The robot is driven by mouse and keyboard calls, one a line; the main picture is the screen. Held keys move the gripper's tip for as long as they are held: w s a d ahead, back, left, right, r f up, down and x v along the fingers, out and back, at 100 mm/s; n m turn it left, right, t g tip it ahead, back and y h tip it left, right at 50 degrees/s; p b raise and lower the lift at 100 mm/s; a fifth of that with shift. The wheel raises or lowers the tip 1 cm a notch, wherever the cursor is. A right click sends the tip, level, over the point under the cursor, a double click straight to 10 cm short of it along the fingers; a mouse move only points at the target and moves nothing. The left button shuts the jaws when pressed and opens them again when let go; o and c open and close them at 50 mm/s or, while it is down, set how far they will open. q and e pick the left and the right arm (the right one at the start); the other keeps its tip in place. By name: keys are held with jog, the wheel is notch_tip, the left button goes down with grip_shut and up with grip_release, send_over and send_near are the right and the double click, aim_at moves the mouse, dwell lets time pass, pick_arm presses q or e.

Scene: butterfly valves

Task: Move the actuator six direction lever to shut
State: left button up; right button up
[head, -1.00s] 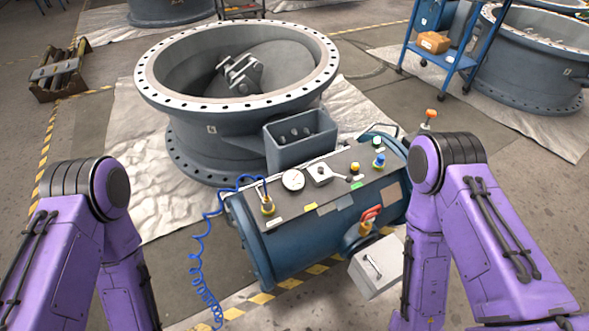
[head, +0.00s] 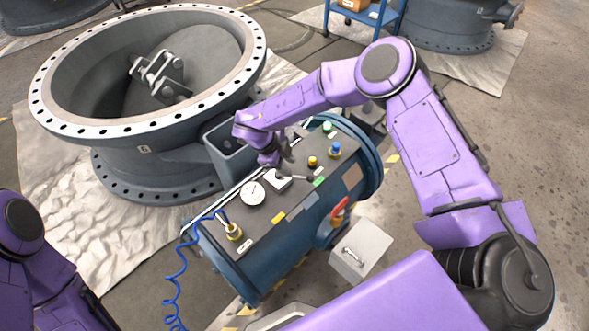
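The actuator (head: 258,258) is a dark blue horizontal cylinder with a flat grey panel on top. On the panel, a small lever with a dark handle (head: 299,178) projects right from a pale block (head: 278,181), beside a round white gauge (head: 253,193). I cannot read any shut marking. My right gripper (head: 286,163) points down at the panel, just behind the lever block. It is small and partly hidden by its own wrist, so its finger opening and any contact with the lever are unclear. My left arm shows at the lower left, but its gripper is out of view.
Brass (head: 312,162), blue (head: 335,150) and green-topped (head: 327,127) fittings stand on the panel's right part. A coiled blue hose (head: 178,275) hangs at the left. A red handle (head: 340,212) and grey box (head: 361,248) are in front. A large valve body (head: 150,150) stands behind.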

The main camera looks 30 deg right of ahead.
aim_at(298, 177)
jog(key=x, duration=0.7)
jog(key=shift+c, duration=0.3)
grip_shut()
dwell(0.9)
